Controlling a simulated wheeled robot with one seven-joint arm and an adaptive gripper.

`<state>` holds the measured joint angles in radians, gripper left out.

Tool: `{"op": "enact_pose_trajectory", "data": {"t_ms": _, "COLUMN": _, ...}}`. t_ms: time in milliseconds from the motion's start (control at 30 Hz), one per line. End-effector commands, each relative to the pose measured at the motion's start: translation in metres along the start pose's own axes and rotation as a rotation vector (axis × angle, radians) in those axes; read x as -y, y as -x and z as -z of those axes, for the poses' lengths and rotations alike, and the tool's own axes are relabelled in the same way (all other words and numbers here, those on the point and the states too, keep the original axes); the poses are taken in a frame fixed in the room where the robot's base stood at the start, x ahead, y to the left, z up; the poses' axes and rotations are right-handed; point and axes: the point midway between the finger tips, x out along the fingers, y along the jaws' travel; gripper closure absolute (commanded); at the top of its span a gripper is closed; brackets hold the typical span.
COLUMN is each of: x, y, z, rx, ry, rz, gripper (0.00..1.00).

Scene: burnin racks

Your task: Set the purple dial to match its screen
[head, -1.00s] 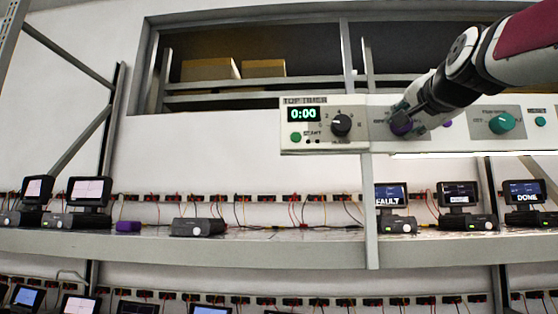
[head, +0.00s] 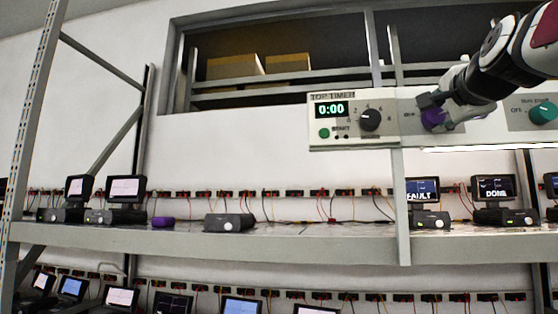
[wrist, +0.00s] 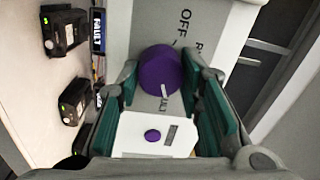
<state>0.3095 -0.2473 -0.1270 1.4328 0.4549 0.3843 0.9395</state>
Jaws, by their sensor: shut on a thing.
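The purple dial (head: 434,117) is on the white control panel at the upper right, partly hidden by my gripper. In the wrist view the dial (wrist: 160,72) is a round purple knob with an OFF label above it and part of another label below. My gripper (head: 432,106) is at the dial, with a finger on each side of it, shut on it. I cannot tell which screen belongs to the dial; screens reading FAULT (head: 422,188) and DONE (head: 494,187) stand on the shelf below.
Left of the dial are a timer display (head: 331,109) reading 0:00, a black dial (head: 370,119) and a green button (head: 324,133). A green dial (head: 543,113) is to the right. A small purple object (head: 162,221) lies on the shelf. A grey upright (head: 402,220) stands below the panel.

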Motion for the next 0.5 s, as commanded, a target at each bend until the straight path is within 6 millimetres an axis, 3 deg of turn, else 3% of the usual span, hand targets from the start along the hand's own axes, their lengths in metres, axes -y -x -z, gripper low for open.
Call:
{"op": "enact_pose_trajectory", "data": {"t_ms": 100, "x": -0.0014, "y": -0.0004, "z": 0.0003, "rx": 0.000, "ry": -0.001, "rz": -0.003, "gripper": 0.94}}
{"op": "enact_pose_trajectory", "data": {"t_ms": 133, "x": -0.0014, "y": -0.0004, "z": 0.0003, "rx": 0.000, "ry": -0.001, "rz": -0.003, "gripper": 0.60}}
{"op": "enact_pose_trajectory", "data": {"t_ms": 200, "x": -0.0013, "y": -0.0004, "z": 0.0003, "rx": 0.000, "ry": -0.001, "rz": -0.003, "gripper": 0.46}}
{"op": "enact_pose_trajectory", "data": {"t_ms": 500, "x": -0.0004, "y": 0.0006, "z": 0.0002, "rx": 0.000, "ry": 0.001, "rz": -0.001, "gripper": 0.46}}
